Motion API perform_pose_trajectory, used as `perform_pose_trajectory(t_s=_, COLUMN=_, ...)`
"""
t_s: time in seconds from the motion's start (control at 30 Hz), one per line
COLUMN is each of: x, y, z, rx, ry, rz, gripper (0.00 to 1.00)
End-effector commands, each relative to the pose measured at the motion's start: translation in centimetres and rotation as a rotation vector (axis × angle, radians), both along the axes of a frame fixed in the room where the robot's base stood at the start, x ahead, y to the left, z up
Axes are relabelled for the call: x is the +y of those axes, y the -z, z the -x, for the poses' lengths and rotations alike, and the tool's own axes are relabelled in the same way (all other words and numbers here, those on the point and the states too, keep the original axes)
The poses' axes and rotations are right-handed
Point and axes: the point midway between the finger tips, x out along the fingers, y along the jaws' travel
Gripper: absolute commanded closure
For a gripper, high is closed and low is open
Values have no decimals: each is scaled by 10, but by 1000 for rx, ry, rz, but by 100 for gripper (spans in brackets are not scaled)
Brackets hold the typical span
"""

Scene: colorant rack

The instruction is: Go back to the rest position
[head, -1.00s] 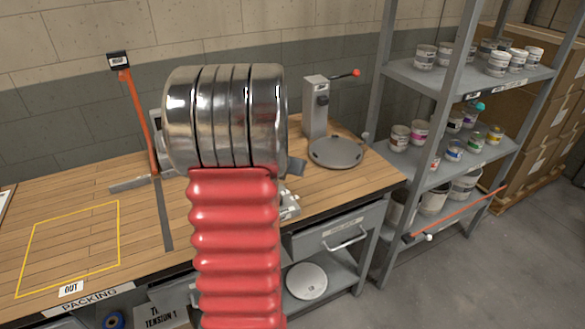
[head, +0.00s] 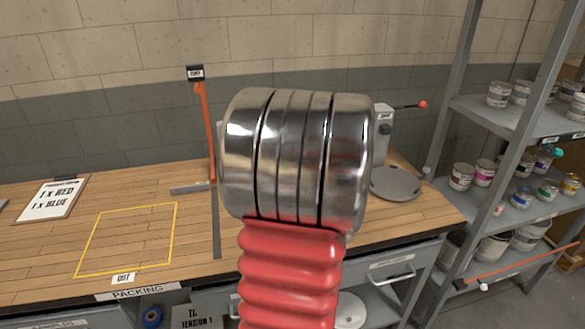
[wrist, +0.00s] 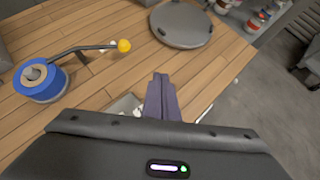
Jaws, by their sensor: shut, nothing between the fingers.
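My gripper (wrist: 160,96) shows in the wrist view with its dark fingers together and nothing between them. It is over the front part of the wooden bench top (wrist: 95,75), apart from the things on it. In the head view my red, ribbed arm with its shiny metal joint fills the middle and hides the gripper.
The bench also carries a yellow-outlined OUT area (head: 129,239), a clipboard (head: 53,200), an orange-armed lever (head: 206,130) and a round grey plate (head: 397,184). A shelf rack (head: 452,150) with paint cans is at right.

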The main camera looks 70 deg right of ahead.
Motion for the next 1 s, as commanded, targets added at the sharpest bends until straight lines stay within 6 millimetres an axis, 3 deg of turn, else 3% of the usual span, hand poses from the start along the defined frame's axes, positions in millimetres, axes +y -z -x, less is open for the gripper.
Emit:
perform_pose_trajectory(t_s=0.37, x=0, y=0, z=0, rx=-1, ry=1, rz=0, gripper=100)
perform_pose_trajectory(t_s=0.53, x=5, y=-7, z=-14, rx=-35, ry=16, rz=12, gripper=100)
perform_pose_trajectory(t_s=0.77, x=37, y=-36, z=-72, rx=-205, ry=97, rz=54, gripper=100)
perform_pose_trajectory(t_s=1.0, x=92, y=-64, z=-138, rx=-448, ry=213, rz=61, gripper=100)
